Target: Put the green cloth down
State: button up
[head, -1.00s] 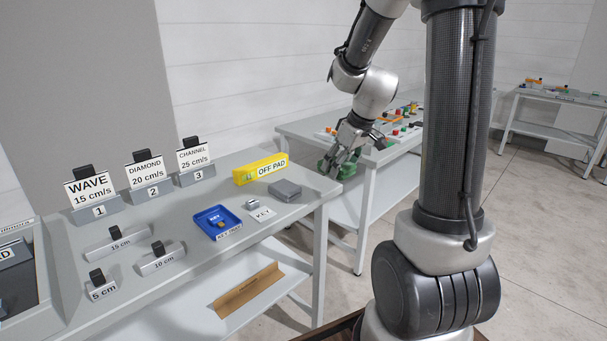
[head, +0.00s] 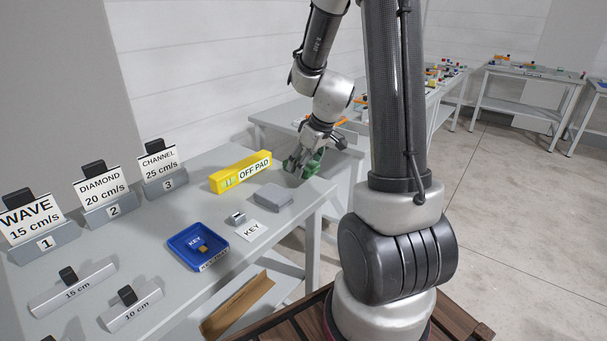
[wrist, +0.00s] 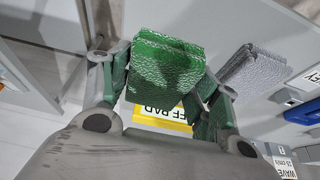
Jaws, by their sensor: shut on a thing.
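The green cloth (wrist: 166,66) is a folded, textured pad with pale patches. In the wrist view it sits between the two fingers of my gripper (wrist: 160,88), which is shut on it. In the head view my gripper (head: 305,163) is at the far right end of the near grey table (head: 140,232), close to the yellow OFF PAD block (head: 240,172). The cloth is mostly hidden there by green-looking fingers. I cannot tell whether the cloth touches the tabletop.
A folded grey cloth (head: 273,197) lies near the table's right edge, also in the wrist view (wrist: 252,66). WAVE, DIAMOND and CHANNEL signs stand along the back. Another table (head: 280,112) stands behind.

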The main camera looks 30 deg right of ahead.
jog(key=shift+s+f, duration=0.1)
jog(key=shift+f, duration=1.65)
jog(key=shift+f, duration=0.1)
jog(key=o, duration=1.1)
jog(key=shift+o, duration=0.2)
jog(key=v, duration=1.2)
jog(key=s+a+r+m, duration=0.2)
jog(key=s+r, duration=0.3)
jog(key=s, duration=0.4)
jog(key=s+a+r+m+h, duration=0.1)
jog(key=s+a+r, duration=0.3)
jog(key=s, duration=0.5)
jog(key=shift+s+a+r+m+h, duration=0.25)
jog(key=shift+a+r+m+h, duration=0.1)
jog(key=shift+a+m, duration=0.2)
